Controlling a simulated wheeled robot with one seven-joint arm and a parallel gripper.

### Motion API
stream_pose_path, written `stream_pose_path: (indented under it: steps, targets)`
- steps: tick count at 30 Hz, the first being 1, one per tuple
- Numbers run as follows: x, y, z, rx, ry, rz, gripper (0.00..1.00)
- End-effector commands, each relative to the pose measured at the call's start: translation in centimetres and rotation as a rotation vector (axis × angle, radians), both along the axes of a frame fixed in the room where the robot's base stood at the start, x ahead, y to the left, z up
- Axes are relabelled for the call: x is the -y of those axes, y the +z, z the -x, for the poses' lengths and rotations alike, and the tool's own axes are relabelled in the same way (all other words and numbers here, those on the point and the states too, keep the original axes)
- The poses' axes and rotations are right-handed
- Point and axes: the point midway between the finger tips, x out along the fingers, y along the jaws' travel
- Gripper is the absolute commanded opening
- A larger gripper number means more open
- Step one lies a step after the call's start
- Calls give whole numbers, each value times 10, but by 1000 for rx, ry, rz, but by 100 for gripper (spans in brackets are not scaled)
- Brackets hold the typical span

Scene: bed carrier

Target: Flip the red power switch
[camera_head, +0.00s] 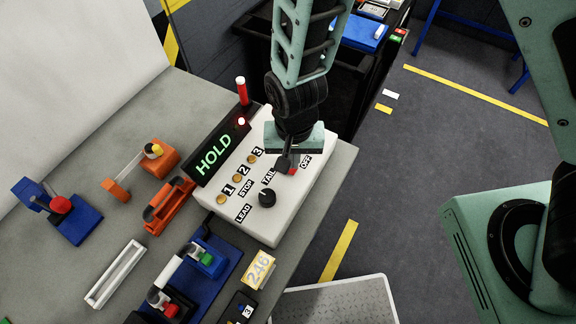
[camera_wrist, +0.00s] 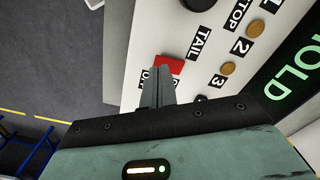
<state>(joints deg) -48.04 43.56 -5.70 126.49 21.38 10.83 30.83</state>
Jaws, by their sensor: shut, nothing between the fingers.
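The red power switch (camera_wrist: 170,64) is on the white control panel (camera_wrist: 200,110), beside the TAIL label in the wrist view. In the head view a little red (camera_head: 293,171) of it shows next to the OFF label, mostly hidden by my gripper. My gripper (camera_wrist: 158,75) is shut and empty. Its fingertips are at the near edge of the red switch, touching or very close; I cannot tell which. In the head view my gripper (camera_head: 284,166) points down over the panel's right part. The ON label is partly hidden behind the fingers.
The panel has a black knob (camera_head: 267,198), several brass buttons and a HOLD display (camera_head: 214,155) with a lit red lamp (camera_head: 241,121). Orange clamps (camera_head: 171,205) and blue fixtures (camera_head: 203,257) stand on the grey table to the left. Floor lies to the right.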

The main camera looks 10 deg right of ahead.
Motion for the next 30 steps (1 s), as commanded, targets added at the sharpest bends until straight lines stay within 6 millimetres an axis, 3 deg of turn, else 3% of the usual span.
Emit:
stream_pose_path:
  steps: [30]
  targets:
    - [0,-12,0,0,0,0,0]
